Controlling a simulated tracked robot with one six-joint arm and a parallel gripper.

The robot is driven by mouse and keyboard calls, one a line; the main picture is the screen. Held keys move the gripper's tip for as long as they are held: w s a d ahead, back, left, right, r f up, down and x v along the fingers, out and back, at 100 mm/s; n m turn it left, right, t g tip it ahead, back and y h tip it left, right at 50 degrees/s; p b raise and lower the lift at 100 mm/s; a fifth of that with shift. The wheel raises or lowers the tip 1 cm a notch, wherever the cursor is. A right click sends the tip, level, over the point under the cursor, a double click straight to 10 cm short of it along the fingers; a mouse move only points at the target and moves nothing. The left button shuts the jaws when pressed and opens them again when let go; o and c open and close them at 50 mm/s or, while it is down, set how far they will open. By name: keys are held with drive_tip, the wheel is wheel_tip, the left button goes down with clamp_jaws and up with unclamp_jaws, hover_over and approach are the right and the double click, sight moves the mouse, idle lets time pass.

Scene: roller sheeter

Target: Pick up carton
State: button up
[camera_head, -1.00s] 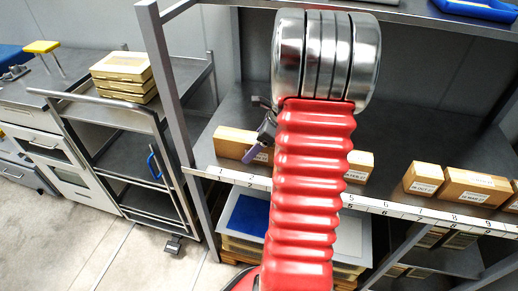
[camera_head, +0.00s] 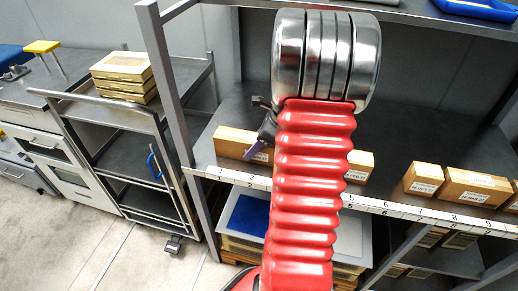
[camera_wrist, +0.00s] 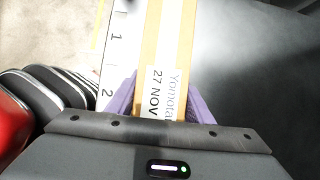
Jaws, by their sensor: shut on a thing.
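A long tan carton (camera_head: 232,142) with a white label lies on the shelf near the left post, behind the numbered front strip. In the wrist view the carton (camera_wrist: 168,45) runs away from me, its label reading "27 NOV" towards me. My gripper (camera_wrist: 160,105) has its purple fingers on both sides of the carton's near end and is shut on it. In the head view my gripper (camera_head: 256,147) is small and partly hidden by my red arm. The carton appears to rest on the shelf still; I cannot see its underside.
More cartons stand along the shelf: one (camera_head: 360,166) just right of my arm, others (camera_head: 424,178) further right. The left shelf post (camera_head: 165,80) rises close to the carton. Below is a container with a blue item (camera_head: 249,217). A cart (camera_head: 118,150) stands at left.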

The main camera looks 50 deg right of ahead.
wheel_tip(320, 180, up, 10)
drive_tip(key=shift+r, duration=0.1)
idle(0.7)
idle(0.5)
